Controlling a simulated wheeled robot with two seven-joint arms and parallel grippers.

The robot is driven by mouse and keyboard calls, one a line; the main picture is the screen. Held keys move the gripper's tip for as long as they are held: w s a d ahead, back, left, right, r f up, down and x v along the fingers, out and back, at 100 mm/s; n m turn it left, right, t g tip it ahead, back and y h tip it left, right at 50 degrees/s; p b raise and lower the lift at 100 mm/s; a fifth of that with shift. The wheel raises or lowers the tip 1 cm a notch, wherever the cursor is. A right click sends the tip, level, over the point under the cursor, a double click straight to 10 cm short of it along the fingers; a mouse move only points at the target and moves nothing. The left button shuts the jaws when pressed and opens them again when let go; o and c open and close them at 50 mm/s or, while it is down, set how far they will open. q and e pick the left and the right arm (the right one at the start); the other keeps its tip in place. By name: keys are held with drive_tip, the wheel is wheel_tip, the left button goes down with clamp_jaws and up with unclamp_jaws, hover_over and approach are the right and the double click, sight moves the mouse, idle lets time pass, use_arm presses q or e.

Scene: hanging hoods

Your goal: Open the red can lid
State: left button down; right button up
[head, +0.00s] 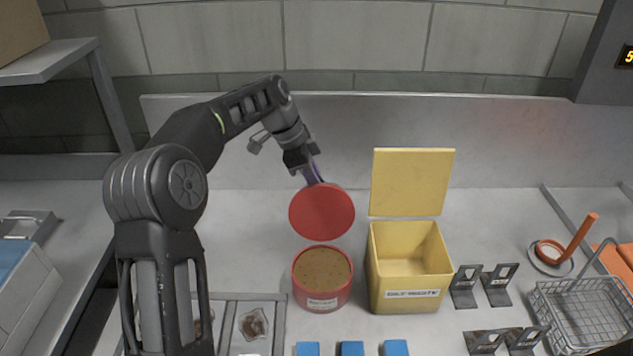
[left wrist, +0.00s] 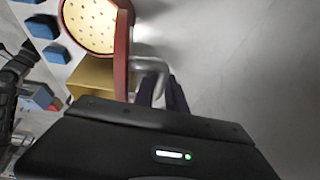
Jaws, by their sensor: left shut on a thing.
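The red can (head: 318,300) stands upright on the steel counter, its top open and speckled brown contents showing. Its round red lid (head: 321,212) stands tilted up above the can's back rim, its flat face towards the head camera. My left gripper (head: 313,178) is behind the lid's top edge, shut on the lid; the lid hides part of the fingertips. In the left wrist view the lid (left wrist: 121,50) shows edge-on, with a grey handle (left wrist: 150,64) reaching to the dark fingers. My right gripper is not in view.
A yellow box (head: 408,265) with its lid raised stands close right of the can. Metal trays (head: 244,298) and blue blocks (head: 352,348) lie in front. Metal brackets (head: 482,285) and a wire basket (head: 583,312) are at right. A wall panel rises behind.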

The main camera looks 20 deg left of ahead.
use_arm(q)
drive_tip(key=shift+w+a+r, duration=0.1)
drive_tip(key=shift+w+a, duration=0.2)
drive_tip(key=c, duration=1.4)
unclamp_jaws()
drive_tip(key=shift+w+f, duration=0.2)
drive_tip(key=shift+o, duration=0.2)
drive_tip(key=shift+r, duration=0.1)
drive_tip(key=v, duration=0.7)
drive_tip(key=shift+r, duration=0.3)
drive_tip(key=shift+s+a+f, duration=0.1)
drive_tip(key=shift+s, duration=0.1)
